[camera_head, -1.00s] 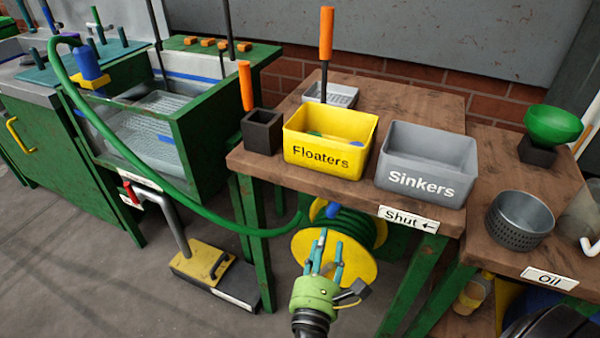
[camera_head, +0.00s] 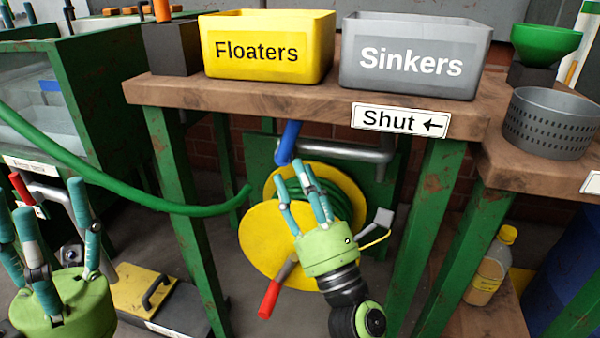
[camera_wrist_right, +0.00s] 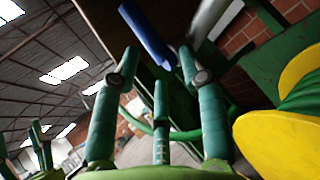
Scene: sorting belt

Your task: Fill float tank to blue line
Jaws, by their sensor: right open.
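The float tank (camera_head: 120,110) is at the left edge of the head view, partly cut off, with a short piece of blue line (camera_head: 50,85) showing through its wall. A green hose (camera_head: 110,180) runs from the left to the yellow hose reel (camera_head: 262,245) under the table. A blue lever (camera_head: 288,142) stands above the reel by a grey pipe. My right gripper (camera_head: 300,182) is open and empty, just below the blue lever; the lever also shows beyond its fingers in the wrist view (camera_wrist_right: 147,32). My left gripper (camera_head: 45,205) is open and empty at lower left.
A "Shut" sign (camera_head: 400,122) with a left arrow is on the table edge (camera_head: 230,98). Yellow Floaters (camera_head: 265,75) and grey Sinkers (camera_head: 410,82) bins stand above. A red-handled lever (camera_head: 270,298) is at the reel. Green table legs (camera_head: 420,220) flank my right arm.

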